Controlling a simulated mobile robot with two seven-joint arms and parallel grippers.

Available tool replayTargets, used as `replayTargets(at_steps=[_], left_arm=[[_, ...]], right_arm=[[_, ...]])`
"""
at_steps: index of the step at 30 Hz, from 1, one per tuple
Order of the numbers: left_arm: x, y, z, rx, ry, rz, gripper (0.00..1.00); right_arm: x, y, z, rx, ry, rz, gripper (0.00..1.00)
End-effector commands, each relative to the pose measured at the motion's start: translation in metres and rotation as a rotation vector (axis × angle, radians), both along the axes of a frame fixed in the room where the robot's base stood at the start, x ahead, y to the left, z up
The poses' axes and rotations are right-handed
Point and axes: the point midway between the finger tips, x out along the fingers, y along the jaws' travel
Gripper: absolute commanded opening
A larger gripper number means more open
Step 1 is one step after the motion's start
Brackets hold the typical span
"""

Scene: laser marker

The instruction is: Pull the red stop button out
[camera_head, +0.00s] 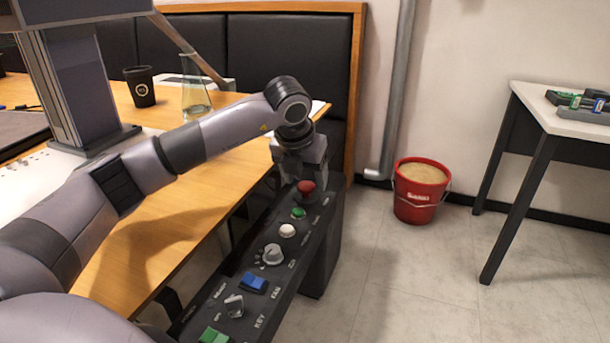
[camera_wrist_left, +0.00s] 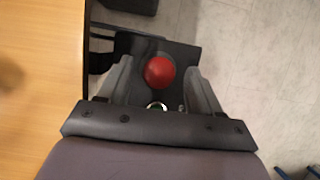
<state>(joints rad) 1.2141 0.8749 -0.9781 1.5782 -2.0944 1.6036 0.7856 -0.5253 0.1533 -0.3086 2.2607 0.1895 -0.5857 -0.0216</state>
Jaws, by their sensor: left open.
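The red stop button (camera_head: 306,187) is a round mushroom cap at the far end of a dark control panel (camera_head: 262,262). In the left wrist view the red button (camera_wrist_left: 159,72) shows between the two fingers of my left gripper (camera_wrist_left: 155,85). The fingers are open, one on each side of the cap, with a gap on both sides. In the head view my left gripper (camera_head: 298,165) is just behind the button, pointing down. A bright ring (camera_wrist_left: 157,106) on the panel shows nearer the wrist. My right gripper is in neither view.
The panel also bears a green button (camera_head: 298,213), a white button (camera_head: 287,230), a grey knob (camera_head: 273,254) and a blue switch (camera_head: 253,283). A wooden table (camera_head: 165,225) lies left of it. A red bucket (camera_head: 420,190) stands on the floor at right.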

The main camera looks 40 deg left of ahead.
Motion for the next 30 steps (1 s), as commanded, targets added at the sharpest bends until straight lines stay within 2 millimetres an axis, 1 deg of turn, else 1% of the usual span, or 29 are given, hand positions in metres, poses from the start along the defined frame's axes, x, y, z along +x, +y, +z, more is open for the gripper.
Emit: replayTargets(at_steps=[2,4,10,15,19,30], left_arm=[[-0.001,0.000,0.003,0.000,0.000,0.000,0.65],[-0.003,-0.001,0.010,0.000,0.000,0.000,0.65],[-0.015,-0.004,0.042,0.000,-0.002,-0.001,0.65],[-0.024,-0.005,0.061,0.000,-0.002,0.001,0.65],[-0.027,-0.006,0.066,0.000,-0.001,0.000,0.65],[-0.027,-0.006,0.066,0.000,0.000,0.000,0.65]], right_arm=[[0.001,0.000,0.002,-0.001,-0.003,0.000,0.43],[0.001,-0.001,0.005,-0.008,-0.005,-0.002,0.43],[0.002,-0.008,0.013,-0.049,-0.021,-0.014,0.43],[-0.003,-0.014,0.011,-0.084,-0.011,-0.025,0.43],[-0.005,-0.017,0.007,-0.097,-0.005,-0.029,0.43],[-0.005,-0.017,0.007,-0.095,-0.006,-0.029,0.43]])
